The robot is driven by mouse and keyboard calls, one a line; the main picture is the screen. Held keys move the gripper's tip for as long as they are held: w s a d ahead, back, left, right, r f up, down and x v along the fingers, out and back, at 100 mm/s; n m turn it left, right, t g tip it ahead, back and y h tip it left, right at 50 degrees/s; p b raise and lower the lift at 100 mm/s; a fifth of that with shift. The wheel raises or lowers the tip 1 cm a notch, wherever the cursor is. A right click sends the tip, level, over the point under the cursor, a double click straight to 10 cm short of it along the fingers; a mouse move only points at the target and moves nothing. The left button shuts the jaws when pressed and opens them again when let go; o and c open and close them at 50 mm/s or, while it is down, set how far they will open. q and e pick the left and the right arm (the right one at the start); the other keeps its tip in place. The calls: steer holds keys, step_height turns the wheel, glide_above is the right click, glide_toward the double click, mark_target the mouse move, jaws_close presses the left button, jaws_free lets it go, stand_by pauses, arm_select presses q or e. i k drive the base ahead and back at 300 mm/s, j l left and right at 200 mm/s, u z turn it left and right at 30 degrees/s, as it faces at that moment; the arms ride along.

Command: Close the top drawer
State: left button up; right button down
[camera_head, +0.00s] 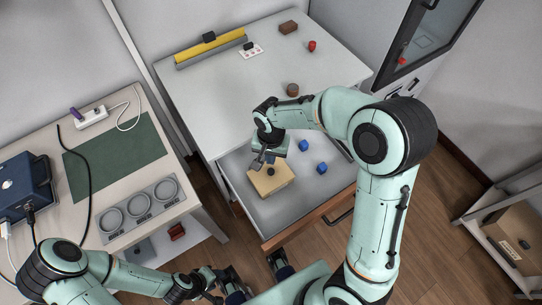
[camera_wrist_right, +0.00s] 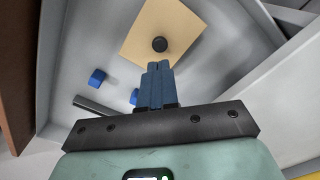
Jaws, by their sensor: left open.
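The top drawer (camera_head: 315,205) is pulled out from the white cabinet, its wooden front toward me. A dark handle (camera_head: 339,216) is on that front. Inside lie a tan board or box lid (camera_head: 272,185) with a black knob and several blue blocks (camera_head: 303,145). My right gripper (camera_head: 262,160) is over the drawer's inside, beside the tan piece. In the right wrist view its blue fingers (camera_wrist_right: 158,68) are together with nothing visible between them, pointing toward the black knob (camera_wrist_right: 160,44). My left gripper (camera_head: 232,289) is open and low at the bottom edge, apart from the drawer.
The cabinet top (camera_head: 250,90) holds a yellow bar (camera_head: 210,48), a power strip, brown blocks and a red object. A table (camera_head: 90,140) at left carries a green mat, a ring tray and a blue device.

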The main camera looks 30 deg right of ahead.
mark_target(279, 218)
steer(key=k+j, duration=0.35)
steer(key=j, duration=0.15)
steer(key=k+j, duration=0.4)
